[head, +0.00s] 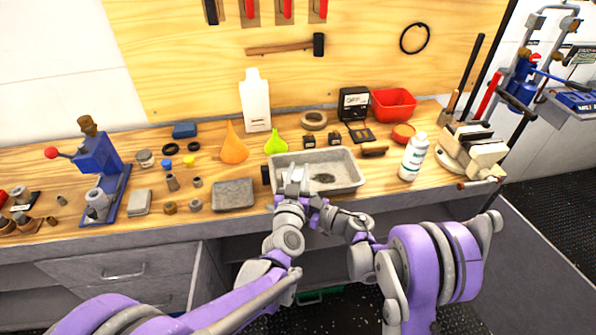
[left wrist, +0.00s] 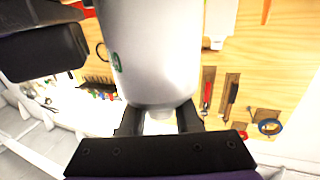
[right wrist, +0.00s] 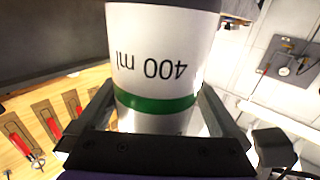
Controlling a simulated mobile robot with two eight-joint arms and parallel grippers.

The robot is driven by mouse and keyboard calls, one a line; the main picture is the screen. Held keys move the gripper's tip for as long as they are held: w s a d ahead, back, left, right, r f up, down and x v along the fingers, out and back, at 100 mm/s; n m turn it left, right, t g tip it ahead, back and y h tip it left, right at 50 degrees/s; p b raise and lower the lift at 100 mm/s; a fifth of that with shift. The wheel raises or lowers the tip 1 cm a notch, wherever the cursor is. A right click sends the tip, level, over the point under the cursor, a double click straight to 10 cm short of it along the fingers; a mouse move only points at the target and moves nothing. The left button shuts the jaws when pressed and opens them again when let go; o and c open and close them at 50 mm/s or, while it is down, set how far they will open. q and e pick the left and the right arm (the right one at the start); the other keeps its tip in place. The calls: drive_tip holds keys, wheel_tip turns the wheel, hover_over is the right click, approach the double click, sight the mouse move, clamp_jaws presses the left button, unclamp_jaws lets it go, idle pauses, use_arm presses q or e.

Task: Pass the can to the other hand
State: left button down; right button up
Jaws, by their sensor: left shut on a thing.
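The can is a white and silver cylinder with a green band and "400 ml" lettering. It fills the middle of the left wrist view (left wrist: 155,60) and of the right wrist view (right wrist: 160,55). In the head view, my left gripper (head: 291,196) and right gripper (head: 320,208) are close together before the grey tray, where they partly hide the can. My left gripper (left wrist: 160,120) is shut on the can. My right gripper (right wrist: 158,115) has its fingers either side of the can, seemingly with gaps, so it looks open around it.
A grey tray (head: 345,180) lies on the bench just behind the grippers. A white bottle (head: 413,158) and a vise (head: 470,150) stand to the right. A blue press (head: 98,160), a grey block (head: 233,195) and small parts lie to the left. The bench's front edge is below the hands.

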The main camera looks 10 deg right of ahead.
drive_tip(key=v, duration=1.2)
drive_tip(key=w+d+r+m+t+h, duration=0.3)
drive_tip(key=d+r+m+t+h, duration=0.6)
drive_tip(key=r+h, duration=0.55)
drive_tip(key=s+a+f+g, duration=0.1)
drive_tip(key=s+f+g, duration=0.3)
drive_tip(key=s, duration=0.5)
drive_tip(key=s+a+f+m+g, duration=0.1)
drive_tip(key=s+f+g, duration=0.4)
drive_tip(key=s, duration=0.3)
drive_tip(key=s+a+f+m+g, duration=0.1)
drive_tip(key=s+f+g, duration=0.3)
drive_tip(key=s, duration=0.5)
drive_tip(key=shift+s+a+f+g, duration=0.3)
drive_tip(key=shift+s+f, duration=0.05)
drive_tip(key=shift+f, duration=0.55)
